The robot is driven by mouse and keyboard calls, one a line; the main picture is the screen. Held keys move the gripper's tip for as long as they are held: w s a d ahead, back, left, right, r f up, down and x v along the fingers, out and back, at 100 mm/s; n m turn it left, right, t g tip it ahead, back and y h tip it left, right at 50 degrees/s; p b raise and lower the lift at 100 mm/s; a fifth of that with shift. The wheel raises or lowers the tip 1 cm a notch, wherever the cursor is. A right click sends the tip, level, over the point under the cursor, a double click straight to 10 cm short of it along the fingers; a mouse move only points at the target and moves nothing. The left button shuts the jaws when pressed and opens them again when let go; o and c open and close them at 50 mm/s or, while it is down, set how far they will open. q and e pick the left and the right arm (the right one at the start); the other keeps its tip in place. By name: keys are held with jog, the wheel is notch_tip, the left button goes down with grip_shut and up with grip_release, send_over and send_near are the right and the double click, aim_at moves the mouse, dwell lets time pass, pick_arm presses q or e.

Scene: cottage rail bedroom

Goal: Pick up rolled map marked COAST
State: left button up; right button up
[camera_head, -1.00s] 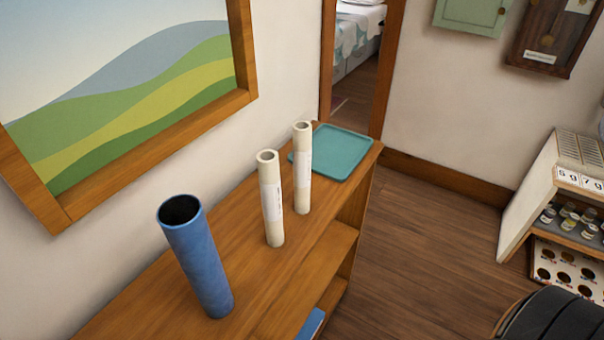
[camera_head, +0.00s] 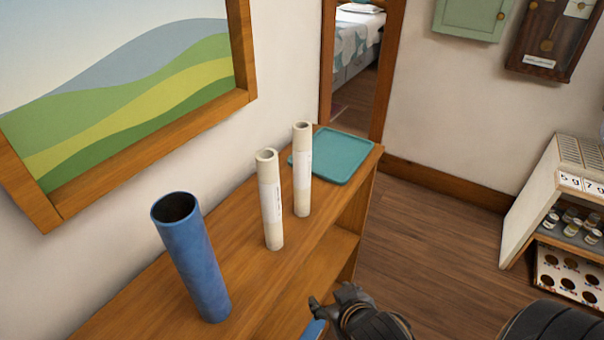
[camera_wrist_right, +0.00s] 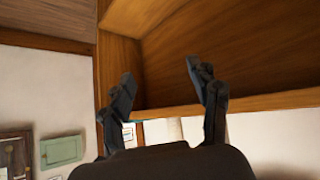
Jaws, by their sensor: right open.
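Two cream rolled maps stand upright side by side on the wooden shelf unit (camera_head: 235,228) in the head view: a nearer one (camera_head: 270,205) and a farther one (camera_head: 302,180). Each has a pale label with writing too small to read, so I cannot tell which is marked COAST. My right gripper (camera_head: 332,296) is at the bottom of the head view, right of and below the rolls, apart from them. In the right wrist view its two fingers (camera_wrist_right: 160,75) are spread with nothing between them, facing shelf boards. My left gripper is not in view.
A blue tube (camera_head: 197,265) stands at the near end of the shelf top. A teal tray (camera_head: 335,155) lies at the far end. A framed landscape picture (camera_head: 130,90) hangs on the wall to the left. Open floor (camera_head: 430,245) lies right of the shelf.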

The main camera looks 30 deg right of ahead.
jog(key=w+d+r+m+t+h, duration=0.2)
jog(key=w+r+t, duration=0.3)
jog(key=r, duration=0.4)
jog(key=t, duration=0.3)
send_near(304, 179)
jog(key=v, duration=0.2)
jog(key=shift+t+h, duration=0.3)
jog(key=x, duration=0.5)
jog(key=b+x, duration=0.1)
jog(key=x, duration=0.1)
jog(key=shift+w+d+f, duration=0.1)
jog(key=shift+d, duration=0.2)
jog(key=shift+w+d, duration=0.15)
jog(key=shift+w, duration=0.45)
jog(key=x, duration=0.1)
jog(key=p+x, duration=0.1)
jog(key=x, duration=0.2)
jog(key=shift+w+a+f+p, duration=0.2)
jog(key=shift+w+a+p, duration=0.1)
jog(key=shift+w+p, duration=0.15)
jog(key=shift+w+f, duration=0.1)
jog(key=shift+w, duration=0.15)
grip_shut()
